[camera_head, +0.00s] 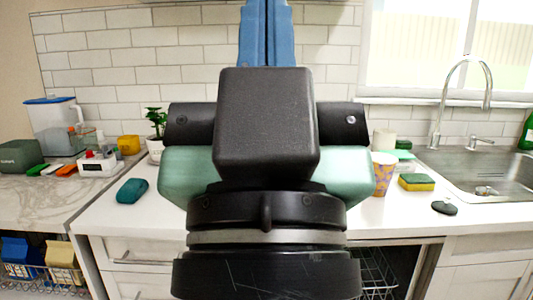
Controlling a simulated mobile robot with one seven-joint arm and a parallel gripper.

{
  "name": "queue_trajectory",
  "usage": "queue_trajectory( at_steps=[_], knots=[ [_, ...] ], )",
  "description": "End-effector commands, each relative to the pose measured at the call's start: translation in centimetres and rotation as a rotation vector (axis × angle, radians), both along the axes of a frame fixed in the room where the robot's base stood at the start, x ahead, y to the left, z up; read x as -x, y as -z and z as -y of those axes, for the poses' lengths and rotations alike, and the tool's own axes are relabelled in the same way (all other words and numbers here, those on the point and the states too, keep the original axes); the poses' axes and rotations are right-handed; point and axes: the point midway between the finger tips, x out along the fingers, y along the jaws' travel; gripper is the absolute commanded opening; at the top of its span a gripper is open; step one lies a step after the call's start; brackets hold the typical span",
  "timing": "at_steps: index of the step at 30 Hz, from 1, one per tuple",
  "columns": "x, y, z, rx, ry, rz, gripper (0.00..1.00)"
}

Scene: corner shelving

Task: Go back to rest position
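My gripper (267,38) rises in the middle of the head view, in front of the white tiled wall. Its two blue fingers point up and lie side by side with only a thin dark seam between them, so it looks shut. Nothing shows held between them, but the fingertips run to the top edge of the picture. My black and green wrist and hand fill the centre and hide the middle of the counter.
A white counter (115,218) holds a teal object (132,191) and a potted plant (157,123) left, and a patterned cup (383,173) and sponge (416,182) right. A sink (490,172) with faucet is far right. A lower rack (376,275) stands open below.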

Motion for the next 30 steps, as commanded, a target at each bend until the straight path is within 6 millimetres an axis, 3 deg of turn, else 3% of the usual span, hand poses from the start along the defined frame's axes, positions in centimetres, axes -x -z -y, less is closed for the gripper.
queue_trajectory(
  at_steps=[1, 15, 21, 30],
  knots=[
    [0.0, -3.4, 0.0, -0.001, -0.001, 0.000, 0.00],
    [0.0, -17.8, 0.0, -0.001, -0.002, 0.000, 0.00],
    [0.0, -21.0, -0.1, -0.001, -0.002, -0.001, 0.00],
    [0.0, -21.6, -0.1, 0.000, -0.003, -0.001, 0.00]
  ],
)
